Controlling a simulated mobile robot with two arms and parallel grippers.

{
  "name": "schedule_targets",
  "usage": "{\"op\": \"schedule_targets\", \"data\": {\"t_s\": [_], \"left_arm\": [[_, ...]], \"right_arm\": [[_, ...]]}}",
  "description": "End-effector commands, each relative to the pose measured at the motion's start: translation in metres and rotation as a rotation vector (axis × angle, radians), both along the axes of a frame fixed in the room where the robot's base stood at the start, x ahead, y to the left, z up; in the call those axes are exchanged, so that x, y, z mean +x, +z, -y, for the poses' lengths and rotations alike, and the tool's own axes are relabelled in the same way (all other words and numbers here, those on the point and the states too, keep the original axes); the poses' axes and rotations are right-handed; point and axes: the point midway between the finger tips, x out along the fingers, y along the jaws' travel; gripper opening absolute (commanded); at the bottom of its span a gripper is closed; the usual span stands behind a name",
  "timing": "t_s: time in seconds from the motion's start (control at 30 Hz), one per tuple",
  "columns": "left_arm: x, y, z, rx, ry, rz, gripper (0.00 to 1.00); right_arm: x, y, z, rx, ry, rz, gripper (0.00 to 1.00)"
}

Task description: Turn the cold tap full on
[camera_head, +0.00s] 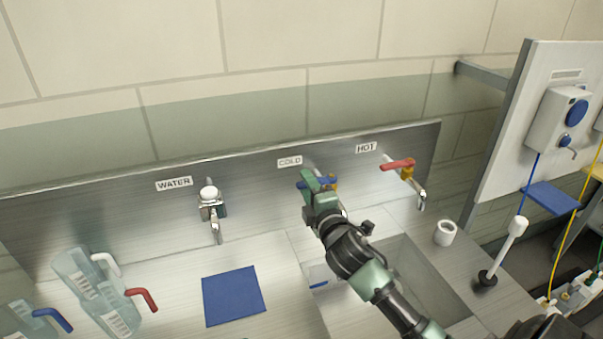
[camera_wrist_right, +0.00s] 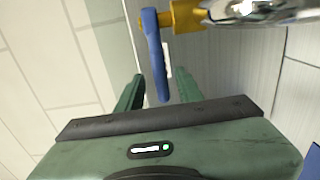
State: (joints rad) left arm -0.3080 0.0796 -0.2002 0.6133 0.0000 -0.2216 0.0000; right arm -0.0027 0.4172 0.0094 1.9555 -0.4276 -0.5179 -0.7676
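The cold tap has a blue lever (camera_wrist_right: 155,58) on a yellow valve body (camera_wrist_right: 185,17) with a chrome spout. In the head view the lever (camera_head: 323,184) shows under the COLD label (camera_head: 290,161), partly hidden by my right gripper (camera_head: 311,183). In the right wrist view my right gripper (camera_wrist_right: 160,84) is open, with one finger on each side of the lever's free end. A gap shows between the lever and the left finger; contact with the right finger is unclear. No water is visible at the spout, which my arm mostly hides. My left gripper is out of view.
The hot tap with a red lever (camera_head: 397,164) is to the right, the WATER tap (camera_head: 211,203) to the left. A sink (camera_head: 425,285) lies below my right arm. A blue mat (camera_head: 233,296), plastic jugs (camera_head: 92,285) and a white cup (camera_head: 444,233) stand around it.

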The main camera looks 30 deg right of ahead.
Motion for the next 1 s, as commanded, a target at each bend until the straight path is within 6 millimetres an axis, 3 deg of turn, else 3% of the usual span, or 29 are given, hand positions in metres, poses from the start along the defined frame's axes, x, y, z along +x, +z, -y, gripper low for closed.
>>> {"op": "schedule_targets", "data": {"t_s": [0.2, 0.57, 0.7, 0.73, 1.0], "left_arm": [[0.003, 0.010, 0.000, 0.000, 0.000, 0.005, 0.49], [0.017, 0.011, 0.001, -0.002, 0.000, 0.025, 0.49], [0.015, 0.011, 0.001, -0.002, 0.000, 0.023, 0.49], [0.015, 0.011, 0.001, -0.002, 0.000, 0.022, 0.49], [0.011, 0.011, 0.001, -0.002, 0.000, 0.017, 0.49]], "right_arm": [[0.028, 0.002, 0.007, 0.001, -0.002, 0.000, 0.36], [0.036, 0.000, 0.008, 0.001, 0.000, 0.000, 0.36], [0.036, 0.000, 0.009, 0.001, 0.000, 0.000, 0.03], [0.036, 0.000, 0.008, 0.001, 0.000, 0.000, 0.00], [0.036, 0.000, 0.009, 0.001, 0.000, -0.001, 0.00]]}}
